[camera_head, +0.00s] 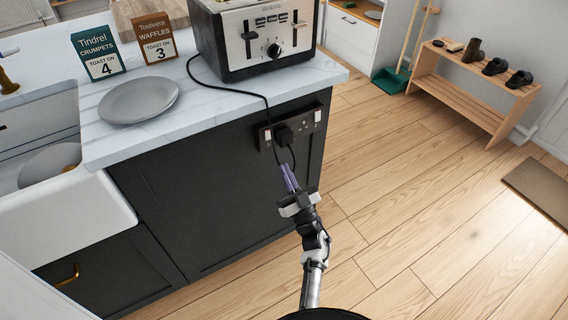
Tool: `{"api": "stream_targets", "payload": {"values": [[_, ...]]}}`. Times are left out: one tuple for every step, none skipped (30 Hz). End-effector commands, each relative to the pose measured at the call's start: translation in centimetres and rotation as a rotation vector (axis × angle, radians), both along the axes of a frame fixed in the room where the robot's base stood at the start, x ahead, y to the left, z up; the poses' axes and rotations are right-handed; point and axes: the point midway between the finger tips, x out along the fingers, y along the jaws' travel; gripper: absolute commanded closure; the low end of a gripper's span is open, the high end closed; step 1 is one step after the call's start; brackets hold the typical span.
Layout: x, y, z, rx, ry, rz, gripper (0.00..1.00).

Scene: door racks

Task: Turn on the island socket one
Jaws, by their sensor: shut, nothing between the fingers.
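The island socket (292,125) is a dark double plate on the end of the dark island cabinet, below the worktop. A black plug (284,135) sits in its left part, with a black cord running up to the toaster. Small light and reddish marks show on the plate, but switch positions are too small to tell. My gripper (288,178), with purple fingers, is shut and empty. In the picture it is just below the plug and close to the cabinet face; I cannot tell whether it touches. The fingers point up toward the socket.
A toaster (256,38) stands on the white worktop, beside a grey plate (138,99) and two toast-setting cards (98,55). The cord hangs over the worktop edge near the socket. A wooden shoe rack (470,88) stands at the right. The wooden floor between is clear.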

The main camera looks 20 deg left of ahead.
Motion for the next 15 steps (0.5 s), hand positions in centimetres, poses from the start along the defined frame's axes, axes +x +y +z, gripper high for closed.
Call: {"api": "stream_targets", "payload": {"values": [[-0.5, -0.6, -1.4, -0.001, 0.002, -0.002, 1.0], [-0.7, -0.9, -1.9, -0.001, 0.002, -0.002, 1.0], [-1.0, -1.3, -2.4, 0.0, 0.002, -0.002, 1.0], [-1.2, -1.6, -2.8, 0.0, 0.001, -0.001, 1.0], [-1.4, -1.8, -3.2, 0.0, 0.002, -0.002, 1.0], [-1.6, -2.1, -3.6, 0.0, 0.002, -0.002, 1.0], [-1.7, -2.3, -3.8, 0.0, 0.0, -0.001, 1.0], [-1.8, -2.4, -4.0, 0.0, 0.0, -0.001, 1.0], [-1.9, -2.6, -4.2, 0.0, 0.0, -0.001, 1.0], [-2.0, -2.6, -4.4, 0.0, 0.0, -0.001, 1.0], [-2.1, -2.7, -4.5, 0.0, 0.0, 0.0, 1.0], [-2.2, -2.8, -4.6, 0.001, -0.001, 0.0, 1.0], [-2.2, -2.8, -4.6, 0.001, -0.001, 0.0, 1.0], [-2.2, -2.9, -4.6, 0.0, -0.001, 0.001, 1.0], [-2.2, -2.9, -4.6, 0.0, -0.001, 0.001, 1.0]]}}
